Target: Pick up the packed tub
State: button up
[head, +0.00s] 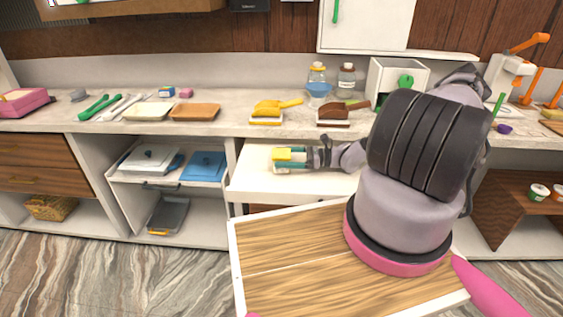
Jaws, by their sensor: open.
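My gripper (288,160) is open over the pulled-out white drawer (250,184) at the middle of the counter, reaching in from the right. A small yellow, boxy thing (284,155) shows at its fingertips, with green and white parts beside it. I cannot tell whether it is the packed tub, or whether the fingers touch it. Two small tubs, one with a green lid (538,190) and one with an orange lid (557,193), stand on the brown shelf at the far right, well away from my gripper.
The counter (225,126) above the drawer holds a yellow scoop (273,106), a brown scoop (338,112), jars (346,80) and trays (195,112). An open shelf at left holds a blue-lidded container (204,166). A wood-topped panel (290,265) lies in front; my arm hides much at right.

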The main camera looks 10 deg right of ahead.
jog(key=shift+w+a, duration=0.1)
jog(key=shift+a, duration=0.3)
jog(key=c, duration=1.2)
jog(key=shift+r, duration=0.1)
jog(key=shift+c, duration=0.2)
